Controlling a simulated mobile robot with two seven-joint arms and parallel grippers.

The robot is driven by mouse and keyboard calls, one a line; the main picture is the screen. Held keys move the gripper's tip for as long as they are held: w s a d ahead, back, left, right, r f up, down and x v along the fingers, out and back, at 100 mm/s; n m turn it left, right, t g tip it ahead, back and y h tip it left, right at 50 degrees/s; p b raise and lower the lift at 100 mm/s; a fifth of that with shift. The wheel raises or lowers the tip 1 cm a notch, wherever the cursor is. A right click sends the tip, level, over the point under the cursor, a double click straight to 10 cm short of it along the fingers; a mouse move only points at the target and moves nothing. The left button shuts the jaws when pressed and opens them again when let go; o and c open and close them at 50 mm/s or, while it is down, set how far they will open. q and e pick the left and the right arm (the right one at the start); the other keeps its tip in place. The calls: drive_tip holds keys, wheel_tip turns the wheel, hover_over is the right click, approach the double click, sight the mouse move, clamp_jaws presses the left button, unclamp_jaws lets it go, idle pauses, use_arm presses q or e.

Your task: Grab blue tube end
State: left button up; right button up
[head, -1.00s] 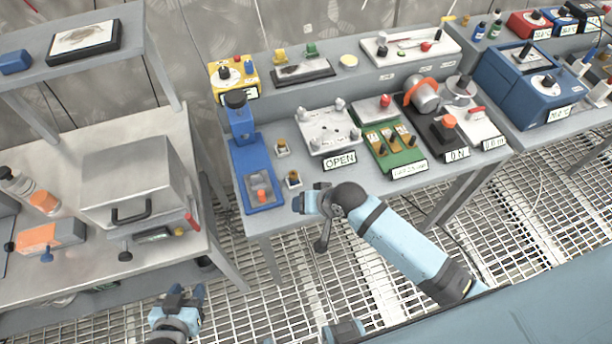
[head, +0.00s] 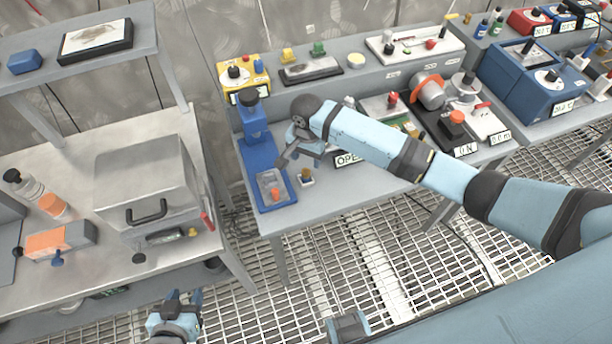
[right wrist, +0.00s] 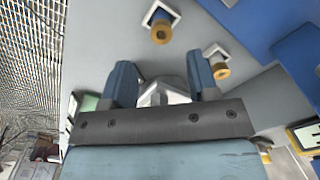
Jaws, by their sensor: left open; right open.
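No blue tube end can be clearly made out in either view. My right gripper (head: 297,158) is open and empty in the head view, over the left part of the middle bench, beside the blue device (head: 256,152). In the right wrist view its two blue fingers (right wrist: 160,85) are spread apart. A pale block (right wrist: 163,93) shows behind them. My left gripper (head: 183,299) is open and low in front of the left bench.
The left bench holds a grey box with a handle (head: 147,185) and an orange-topped device (head: 62,240). Red-capped and dark devices (head: 455,130) crowd the middle bench's right side. A blue box (head: 530,80) stands farther right.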

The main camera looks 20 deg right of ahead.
sight(306, 171)
drive_tip(key=f, duration=0.7)
drive_tip(key=shift+a+f+p, duration=0.2)
drive_tip(key=shift+f+p, duration=0.05)
drive_tip(key=shift+p, duration=0.05)
drive_tip(key=shift+c, duration=0.4)
drive_tip(key=c, duration=0.9)
